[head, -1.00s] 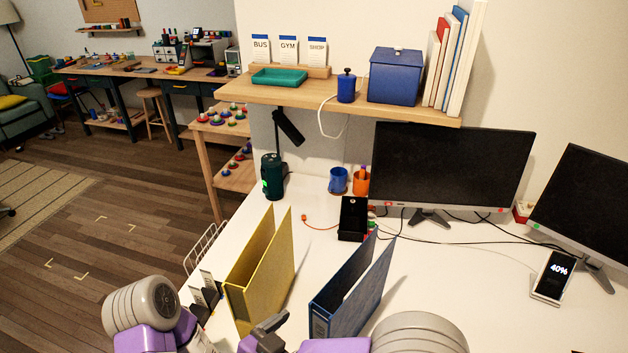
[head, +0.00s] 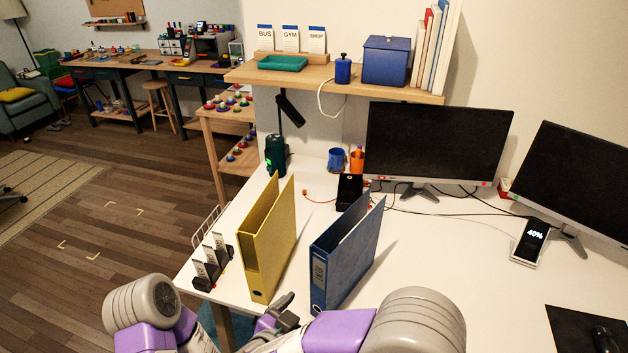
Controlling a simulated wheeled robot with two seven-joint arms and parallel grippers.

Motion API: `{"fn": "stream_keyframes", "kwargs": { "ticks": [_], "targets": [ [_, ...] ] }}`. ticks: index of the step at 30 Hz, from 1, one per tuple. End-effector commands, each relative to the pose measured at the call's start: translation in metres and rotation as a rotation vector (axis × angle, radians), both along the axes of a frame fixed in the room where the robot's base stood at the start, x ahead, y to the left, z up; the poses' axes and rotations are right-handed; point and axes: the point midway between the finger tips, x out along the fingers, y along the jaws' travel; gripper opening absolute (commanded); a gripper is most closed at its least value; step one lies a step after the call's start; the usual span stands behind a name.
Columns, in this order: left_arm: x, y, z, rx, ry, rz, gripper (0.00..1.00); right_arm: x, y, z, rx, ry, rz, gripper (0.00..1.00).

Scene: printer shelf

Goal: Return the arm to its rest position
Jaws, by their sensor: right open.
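My right gripper (head: 282,310) is at the bottom centre of the head view, just in front of the desk's near edge. It is open, and nothing shows between its fingers. It is close to the lower ends of a yellow binder (head: 268,240) and a blue binder (head: 345,255), which stand upright on the white desk; I cannot tell that it touches either. My purple and grey arm links fill the bottom of the view. My left gripper does not show.
A black holder with cards (head: 212,262) stands at the desk's left edge. Two monitors (head: 437,142) and a phone on a stand (head: 531,241) are at the right. A wooden shelf (head: 330,84) hangs above. The desk right of the blue binder (head: 440,265) is clear.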

Motion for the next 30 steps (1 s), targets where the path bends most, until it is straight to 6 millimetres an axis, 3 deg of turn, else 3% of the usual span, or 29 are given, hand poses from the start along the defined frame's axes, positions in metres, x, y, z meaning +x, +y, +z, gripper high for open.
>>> {"fn": "stream_keyframes", "kwargs": {
  "ticks": [5, 8, 11, 14, 17, 21, 24, 30],
  "targets": [
    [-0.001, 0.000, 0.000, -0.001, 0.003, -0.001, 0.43, 0.040, -0.014, -0.042, 0.057, 0.022, 0.081, 0.90],
    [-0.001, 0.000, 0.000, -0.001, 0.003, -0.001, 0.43, 0.060, -0.027, -0.078, 0.106, 0.064, 0.146, 0.90],
    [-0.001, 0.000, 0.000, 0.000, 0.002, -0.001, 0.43, 0.074, -0.044, -0.126, 0.173, 0.145, 0.227, 0.90],
    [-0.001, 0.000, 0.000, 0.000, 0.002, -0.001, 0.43, 0.070, -0.062, -0.178, 0.256, 0.265, 0.310, 0.90],
    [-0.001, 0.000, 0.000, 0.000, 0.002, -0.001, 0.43, 0.048, -0.079, -0.228, 0.350, 0.411, 0.382, 0.90],
    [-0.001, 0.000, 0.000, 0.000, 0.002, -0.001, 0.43, -0.004, -0.097, -0.282, 0.484, 0.627, 0.458, 0.90],
    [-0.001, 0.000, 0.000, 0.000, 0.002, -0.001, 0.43, -0.047, -0.107, -0.307, 0.574, 0.770, 0.494, 0.90],
    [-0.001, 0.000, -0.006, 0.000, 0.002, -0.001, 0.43, -0.127, -0.120, -0.337, 0.723, 1.010, 0.550, 0.90]
  ]
}}
